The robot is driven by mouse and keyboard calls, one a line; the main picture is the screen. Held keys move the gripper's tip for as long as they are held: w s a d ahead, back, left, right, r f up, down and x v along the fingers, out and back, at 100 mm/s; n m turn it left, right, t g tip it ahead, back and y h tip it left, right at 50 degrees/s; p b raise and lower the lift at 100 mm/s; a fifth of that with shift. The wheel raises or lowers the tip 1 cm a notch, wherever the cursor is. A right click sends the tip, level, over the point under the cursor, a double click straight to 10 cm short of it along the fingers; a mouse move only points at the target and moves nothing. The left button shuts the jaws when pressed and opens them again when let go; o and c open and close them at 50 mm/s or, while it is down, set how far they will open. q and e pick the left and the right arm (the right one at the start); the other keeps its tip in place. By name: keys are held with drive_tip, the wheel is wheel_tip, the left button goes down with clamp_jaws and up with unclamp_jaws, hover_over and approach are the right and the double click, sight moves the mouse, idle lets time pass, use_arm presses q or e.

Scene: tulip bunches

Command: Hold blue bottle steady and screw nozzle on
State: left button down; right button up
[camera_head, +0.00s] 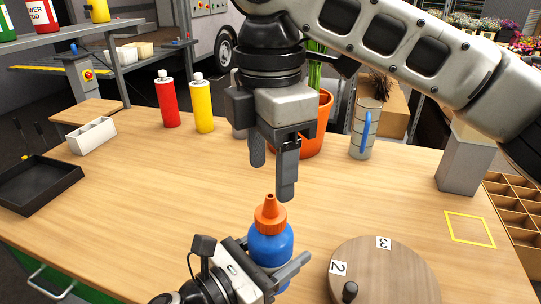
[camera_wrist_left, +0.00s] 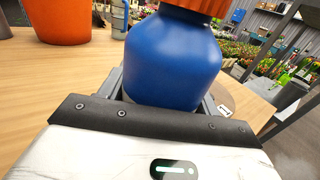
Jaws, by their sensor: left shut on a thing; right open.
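The blue bottle (camera_head: 270,246) stands upright near the front middle of the wooden table. An orange nozzle (camera_head: 270,213) sits on its top; I cannot tell how tightly. My left gripper (camera_head: 284,270) is shut around the lower body of the bottle. In the left wrist view the blue bottle (camera_wrist_left: 174,58) fills the space between the fingers, and the lower rim of the orange nozzle (camera_wrist_left: 203,5) shows at the top edge. My right gripper (camera_head: 272,178) is open and empty, pointing down above and just behind the nozzle, apart from it.
A round wooden turntable (camera_head: 385,275) with number tags and a knob is right of the bottle. Red (camera_head: 167,100) and yellow (camera_head: 202,104) bottles, an orange pot (camera_head: 318,130) and a clear cylinder (camera_head: 365,130) stand behind. A black tray (camera_head: 38,184) lies left. The table's left middle is clear.

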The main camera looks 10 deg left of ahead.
sight(271, 196)
drive_tip(key=n, duration=0.7)
drive_tip(key=shift+r+n, duration=0.15)
drive_tip(key=shift+n, duration=0.15)
drive_tip(key=n, duration=0.6)
drive_tip(key=shift+r, duration=0.1)
wheel_tip(271, 196, down, 8)
drive_tip(key=shift+f, duration=0.1)
